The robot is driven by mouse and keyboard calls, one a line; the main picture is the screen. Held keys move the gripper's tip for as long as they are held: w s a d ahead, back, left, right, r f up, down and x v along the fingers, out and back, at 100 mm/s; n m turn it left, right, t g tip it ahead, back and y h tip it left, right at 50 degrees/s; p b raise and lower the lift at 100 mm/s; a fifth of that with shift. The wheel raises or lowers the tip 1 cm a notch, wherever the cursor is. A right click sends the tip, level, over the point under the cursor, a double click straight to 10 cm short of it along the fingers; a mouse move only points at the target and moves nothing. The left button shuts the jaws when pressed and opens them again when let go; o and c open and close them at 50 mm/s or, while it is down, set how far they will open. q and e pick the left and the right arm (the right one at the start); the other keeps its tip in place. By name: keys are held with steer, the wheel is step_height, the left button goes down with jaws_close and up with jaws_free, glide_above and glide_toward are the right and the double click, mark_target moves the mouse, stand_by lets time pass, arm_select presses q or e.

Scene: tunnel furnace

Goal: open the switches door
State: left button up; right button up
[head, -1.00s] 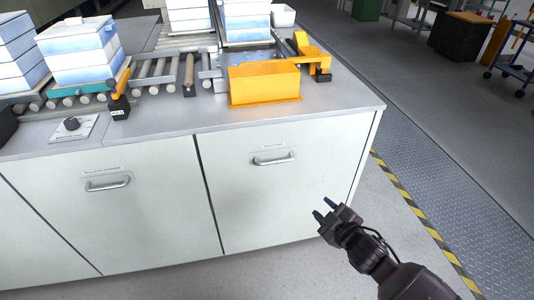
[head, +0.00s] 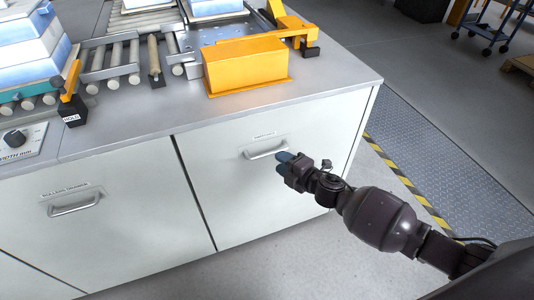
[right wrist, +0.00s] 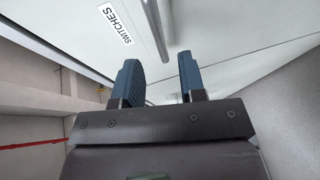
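The switches door (head: 236,188) is the right white cabinet front, and it looks closed. Its silver handle (head: 266,151) is near the top; in the right wrist view the handle bar (right wrist: 157,28) runs beside the "SWITCHES" label (right wrist: 116,24). My right gripper (head: 281,163) is just below and right of the handle in the head view. In the right wrist view its two blue fingers (right wrist: 158,78) are apart with nothing between them, and the bar's end lies just beyond the tips. My left gripper is not in view.
A second cabinet door (head: 110,232) with its own handle (head: 75,205) is to the left. On the countertop (head: 150,122) stand an orange box (head: 246,66) and a roller conveyor (head: 110,62). Open floor and a yellow-black stripe (head: 405,182) lie right of the cabinet.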

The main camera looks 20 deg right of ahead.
mark_target(268, 153)
steer(key=shift+b+x, duration=0.6)
steer(key=shift+x, duration=2.65)
jaws_close()
